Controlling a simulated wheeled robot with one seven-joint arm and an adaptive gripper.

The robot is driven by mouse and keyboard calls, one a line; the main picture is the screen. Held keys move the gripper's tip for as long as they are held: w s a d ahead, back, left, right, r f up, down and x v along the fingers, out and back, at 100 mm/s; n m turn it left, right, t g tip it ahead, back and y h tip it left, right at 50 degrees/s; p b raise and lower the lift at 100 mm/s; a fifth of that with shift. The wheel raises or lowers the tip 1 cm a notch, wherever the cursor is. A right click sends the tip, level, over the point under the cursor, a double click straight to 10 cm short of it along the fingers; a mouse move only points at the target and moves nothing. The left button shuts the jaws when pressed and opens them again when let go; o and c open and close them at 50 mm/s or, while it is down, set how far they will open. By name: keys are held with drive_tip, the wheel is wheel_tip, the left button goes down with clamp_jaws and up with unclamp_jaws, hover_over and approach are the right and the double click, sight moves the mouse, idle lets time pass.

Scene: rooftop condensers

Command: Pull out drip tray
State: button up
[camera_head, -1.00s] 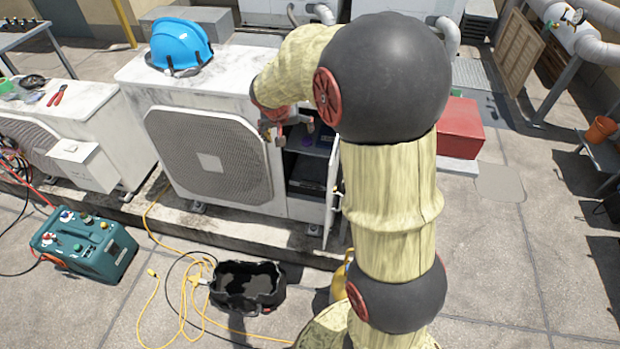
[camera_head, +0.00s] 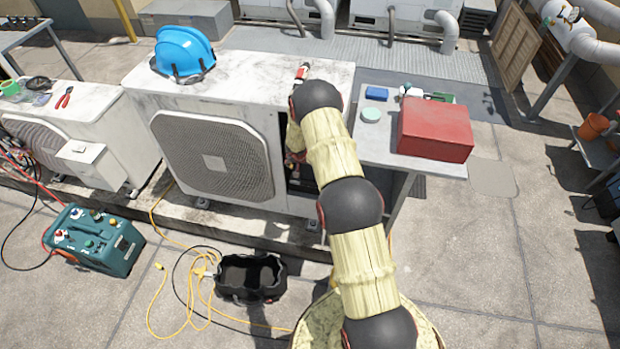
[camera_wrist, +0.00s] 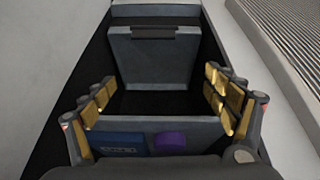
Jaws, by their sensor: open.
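In the wrist view my gripper (camera_wrist: 160,82) is open and empty, with yellow-padded fingers spread left and right inside a narrow dark compartment. Between and beyond them is a grey panel (camera_wrist: 150,65) with a black bar along its top, which looks like part of the drip tray; I cannot tell for sure. A grey ledge nearer the camera bears a blue block (camera_wrist: 118,144) and a purple round piece (camera_wrist: 180,141). In the head view my arm reaches into the right-hand opening of the white condenser (camera_head: 225,85); it hides my gripper and most of the opening.
A side table (camera_head: 365,150) with a red box (camera_head: 434,128) stands right of the condenser. A blue helmet (camera_head: 183,54) rests on top of the condenser. A black open bin (camera_head: 250,277), a yellow cable (camera_head: 152,305) and a teal machine (camera_head: 95,243) are on the floor in front.

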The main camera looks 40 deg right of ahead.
drive_tip(key=p, duration=0.1)
approach(310, 181)
drive_tip(key=f, duration=0.2)
drive_tip(key=shift+w+d+x, duration=0.1)
drive_tip(key=shift+d+x, duration=0.05)
drive_tip(key=shift+x, duration=1.75)
drive_tip(key=shift+w+d+x, duration=0.15)
drive_tip(key=shift+x, duration=1.7)
drive_tip(key=shift+r, duration=0.2)
drive_tip(key=shift+c, duration=0.6)
drive_tip(key=c, duration=1.5)
drive_tip(key=shift+y, duration=0.3)
drive_tip(key=shift+c, duration=0.4)
drive_tip(key=shift+f, duration=0.1)
